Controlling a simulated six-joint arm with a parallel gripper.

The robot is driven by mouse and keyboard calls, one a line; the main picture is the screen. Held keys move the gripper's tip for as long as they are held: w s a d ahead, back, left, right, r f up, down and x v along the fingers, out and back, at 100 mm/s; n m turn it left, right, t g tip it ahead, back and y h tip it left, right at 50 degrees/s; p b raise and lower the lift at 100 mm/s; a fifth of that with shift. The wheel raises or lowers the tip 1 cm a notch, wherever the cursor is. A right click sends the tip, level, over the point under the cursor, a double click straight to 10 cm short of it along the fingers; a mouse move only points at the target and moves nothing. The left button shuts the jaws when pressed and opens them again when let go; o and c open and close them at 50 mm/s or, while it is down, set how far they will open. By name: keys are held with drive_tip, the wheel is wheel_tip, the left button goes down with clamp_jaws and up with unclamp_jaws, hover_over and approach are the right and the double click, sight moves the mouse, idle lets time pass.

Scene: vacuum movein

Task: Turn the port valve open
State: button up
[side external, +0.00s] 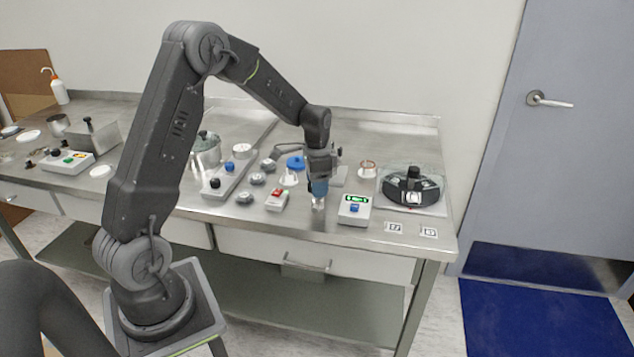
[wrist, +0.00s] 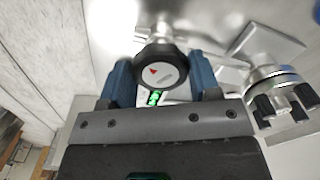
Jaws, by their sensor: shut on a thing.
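In the wrist view a black round knob (wrist: 160,65) with a red triangle mark on its face sits between the two blue fingers of my gripper (wrist: 160,80). It is on a shiny metal fitting, and I take it for the port valve's knob. My gripper is shut on it. In the side external view my gripper (side external: 318,188) points down over the front of the steel bench, with a small silvery fitting (side external: 318,205) just below the fingers. The knob is hidden there by the fingers. How far the valve is turned cannot be told.
A grey box with a green display (side external: 355,208) stands close on the right, and a small box with a red switch (side external: 277,200) on the left. A dark round device (side external: 411,187) is farther right. A metal fitting with black knobs (wrist: 278,90) shows in the wrist view.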

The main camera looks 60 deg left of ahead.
drive_tip(key=n, duration=0.5)
drive_tip(key=shift+n, duration=0.3)
drive_tip(key=n, duration=0.6)
drive_tip(key=shift+d, duration=0.1)
drive_tip(key=n, duration=0.5)
drive_tip(key=shift+w+n, duration=0.1)
drive_tip(key=shift+n, duration=0.2)
drive_tip(key=n, duration=0.5)
drive_tip(key=shift+n, duration=0.3)
drive_tip(key=o, duration=0.9)
